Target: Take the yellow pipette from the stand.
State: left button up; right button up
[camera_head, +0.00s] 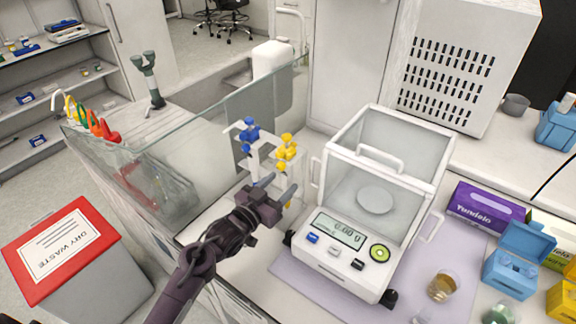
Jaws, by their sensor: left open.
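The yellow pipette (285,149) hangs upright on the right side of the white pipette stand (262,158). A blue pipette (249,134) hangs on the same stand to its left. My left gripper (277,188) is open, just in front of the stand and below the yellow pipette's head. Its fingers point toward the stand, near the yellow pipette's lower part, which they partly hide. I cannot tell whether they touch it. My right gripper is not in view.
A glass-cased balance (372,205) stands close to the right of the stand. A glass panel (205,125) rises on the left. A beaker (443,285), a purple box (484,208) and blue boxes (517,262) are at the right. A red-lidded waste bin (60,250) stands lower left.

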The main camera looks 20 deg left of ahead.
pick_arm(q)
jog(key=shift+x, duration=0.95)
grip_shut()
jog(key=shift+r, duration=0.2)
